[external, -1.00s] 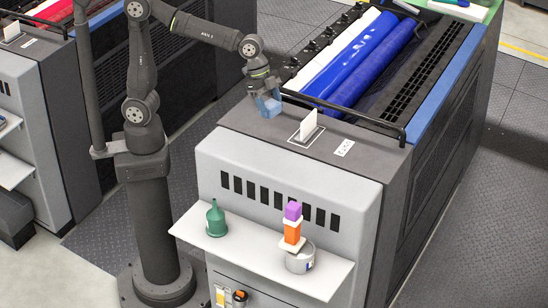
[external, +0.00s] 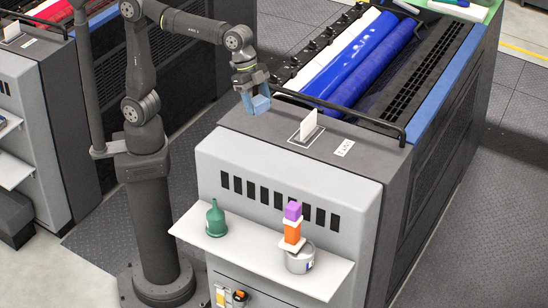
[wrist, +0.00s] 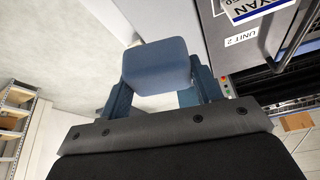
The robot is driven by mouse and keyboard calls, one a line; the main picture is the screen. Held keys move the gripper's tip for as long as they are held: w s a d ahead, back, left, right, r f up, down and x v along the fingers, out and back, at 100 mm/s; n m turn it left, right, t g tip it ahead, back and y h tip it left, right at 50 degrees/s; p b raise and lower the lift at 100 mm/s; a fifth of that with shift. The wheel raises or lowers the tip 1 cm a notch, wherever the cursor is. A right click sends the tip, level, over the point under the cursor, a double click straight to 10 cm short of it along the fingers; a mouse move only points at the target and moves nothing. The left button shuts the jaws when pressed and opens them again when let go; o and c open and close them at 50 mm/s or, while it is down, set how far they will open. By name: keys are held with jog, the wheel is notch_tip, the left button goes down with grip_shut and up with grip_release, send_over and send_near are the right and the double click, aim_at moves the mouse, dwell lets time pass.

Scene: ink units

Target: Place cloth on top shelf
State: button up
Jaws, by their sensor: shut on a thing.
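The cloth is a small blue folded block (external: 259,104), held between the fingers of my gripper (external: 254,98). It hangs near the left back corner of the grey ink unit's top, and I cannot tell how far above that surface it is. In the wrist view the cloth (wrist: 157,68) sits between the two blue-grey fingers, which are shut on it. A white shelf (external: 255,250) sticks out from the front of the unit, below and in front of my gripper.
On the shelf stand a green funnel (external: 216,218) at left and a grey can (external: 299,259) at right, beside an orange and purple stack (external: 292,230). Bare shelf shows between them. A white card (external: 308,126) stands on the unit's top. A black rail (external: 345,113) borders the blue roller (external: 362,66).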

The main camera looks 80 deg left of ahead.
jog(key=s+d+m, duration=0.1)
jog(key=s+d, duration=0.6)
jog(key=d, duration=0.4)
jog(key=s+d+m, duration=0.1)
jog(key=s+d, duration=0.6)
jog(key=d, duration=0.5)
send_over(272, 256)
jog(key=a, duration=0.2)
jog(key=shift+g+h, duration=0.3)
jog(key=f, duration=3.4)
jog(key=shift+s+d+f, duration=0.2)
jog(key=shift+s+d, duration=0.05)
jog(key=shift+s, duration=0.1)
jog(key=shift+w+f, duration=0.1)
jog(key=shift+f, duration=2)
jog(key=shift+f, duration=0.1)
jog(key=o, duration=0.9)
jog(key=shift+o, duration=0.2)
